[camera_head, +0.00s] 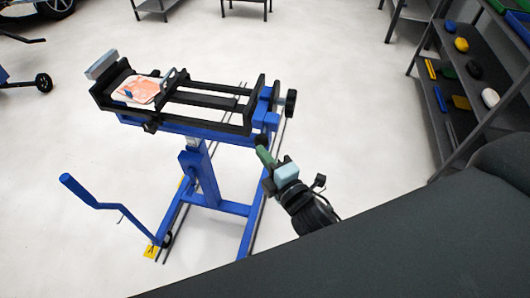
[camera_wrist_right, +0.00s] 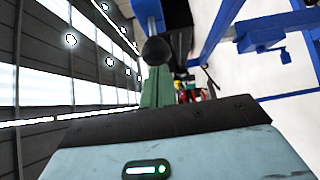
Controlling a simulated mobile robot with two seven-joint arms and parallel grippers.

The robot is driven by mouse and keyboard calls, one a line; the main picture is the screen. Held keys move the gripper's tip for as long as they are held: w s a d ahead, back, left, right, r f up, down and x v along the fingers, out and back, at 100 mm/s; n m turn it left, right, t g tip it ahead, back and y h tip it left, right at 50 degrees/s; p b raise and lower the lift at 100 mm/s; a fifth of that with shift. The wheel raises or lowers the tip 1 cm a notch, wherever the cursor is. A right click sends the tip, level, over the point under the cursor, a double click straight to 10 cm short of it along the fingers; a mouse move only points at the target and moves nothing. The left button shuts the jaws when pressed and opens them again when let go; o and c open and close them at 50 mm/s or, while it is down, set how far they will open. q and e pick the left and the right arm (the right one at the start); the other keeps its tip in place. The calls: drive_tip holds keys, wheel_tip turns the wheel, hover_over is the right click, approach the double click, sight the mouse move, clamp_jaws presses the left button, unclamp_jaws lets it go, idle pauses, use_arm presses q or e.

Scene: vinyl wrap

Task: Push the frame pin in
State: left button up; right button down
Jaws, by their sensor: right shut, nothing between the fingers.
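A blue stand with a black frame (camera_head: 205,99) on top is left of centre in the head view. A black round knob (camera_head: 260,139), which looks like the frame pin, sits under the frame's near right end. It shows large in the right wrist view (camera_wrist_right: 156,50). My right gripper (camera_head: 264,155) has green fingers, shut and empty. Their tips are at the knob, touching or nearly so; I cannot tell which. How far in the pin sits is not visible. My left gripper is not in view.
A pinkish-white patterned piece (camera_head: 139,90) lies on the frame's left end. A blue crank-shaped bar (camera_head: 95,198) stands at the lower left. Dark shelves (camera_head: 450,95) with coloured items stand at the right. The pale floor (camera_head: 340,100) between stand and shelves is clear.

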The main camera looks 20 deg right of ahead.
sight(262, 138)
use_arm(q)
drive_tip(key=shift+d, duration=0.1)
use_arm(e)
drive_tip(key=shift+r, duration=0.1)
drive_tip(key=shift+w+d, duration=0.1)
drive_tip(key=shift+w, duration=0.05)
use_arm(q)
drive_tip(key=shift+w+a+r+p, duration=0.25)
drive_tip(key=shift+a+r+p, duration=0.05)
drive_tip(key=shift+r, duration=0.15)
use_arm(e)
drive_tip(key=shift+w+d+r, duration=0.1)
drive_tip(key=shift+w+d, duration=0.75)
drive_tip(key=shift+w, duration=0.25)
drive_tip(key=shift+d, duration=0.1)
